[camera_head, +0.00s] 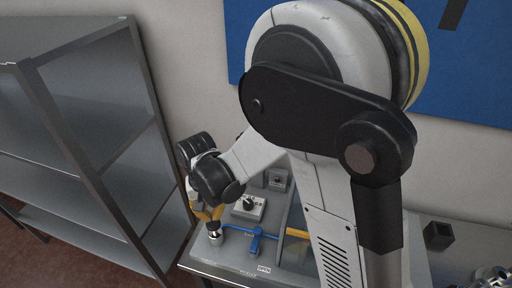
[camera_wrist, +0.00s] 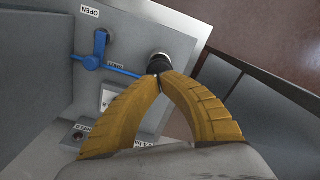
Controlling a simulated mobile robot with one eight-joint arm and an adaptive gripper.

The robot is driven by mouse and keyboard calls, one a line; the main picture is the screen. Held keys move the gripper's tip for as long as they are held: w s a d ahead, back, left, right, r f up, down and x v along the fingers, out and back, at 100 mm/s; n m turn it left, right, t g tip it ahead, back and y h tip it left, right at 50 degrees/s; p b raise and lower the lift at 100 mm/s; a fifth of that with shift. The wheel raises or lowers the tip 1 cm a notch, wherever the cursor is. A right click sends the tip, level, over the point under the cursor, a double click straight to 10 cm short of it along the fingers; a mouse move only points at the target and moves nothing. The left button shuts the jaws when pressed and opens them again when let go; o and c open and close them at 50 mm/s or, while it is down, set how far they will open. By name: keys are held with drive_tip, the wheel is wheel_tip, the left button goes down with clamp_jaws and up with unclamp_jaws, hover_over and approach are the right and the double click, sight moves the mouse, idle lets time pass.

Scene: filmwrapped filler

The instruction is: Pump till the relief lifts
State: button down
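My gripper (camera_wrist: 158,75) has its yellow fingers arched together, with the tips meeting at a black and silver post (camera_wrist: 160,60). I cannot tell whether the tips only touch the post or pinch part of it. In the head view the gripper (camera_head: 212,222) points down at the bench's left end, just above a silver cylinder (camera_head: 215,237). The lever also shows in the head view (camera_head: 256,236). An "OPEN" label (camera_wrist: 90,11) lies further off. No gauge is readable.
A grey metal shelf (camera_head: 85,150) stands left of the bench (camera_head: 225,262). A small pale box with a dark knob (camera_head: 249,206) sits behind the lever. A black open box (camera_head: 438,236) and metal parts (camera_head: 492,276) lie at the right. My arm hides the bench's middle.

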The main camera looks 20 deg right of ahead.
sight(213, 223)
drive_tip(key=shift+f+b, duration=2.65)
drive_tip(key=shift+f, duration=0.35)
wheel_tip(213, 223, up, 6)
drive_tip(key=p, duration=0.6)
drive_tip(key=shift+r, duration=0.15)
drive_tip(key=shift+r, duration=0.15)
drive_tip(key=shift+s+f, duration=0.1)
drive_tip(key=shift+f, duration=0.1)
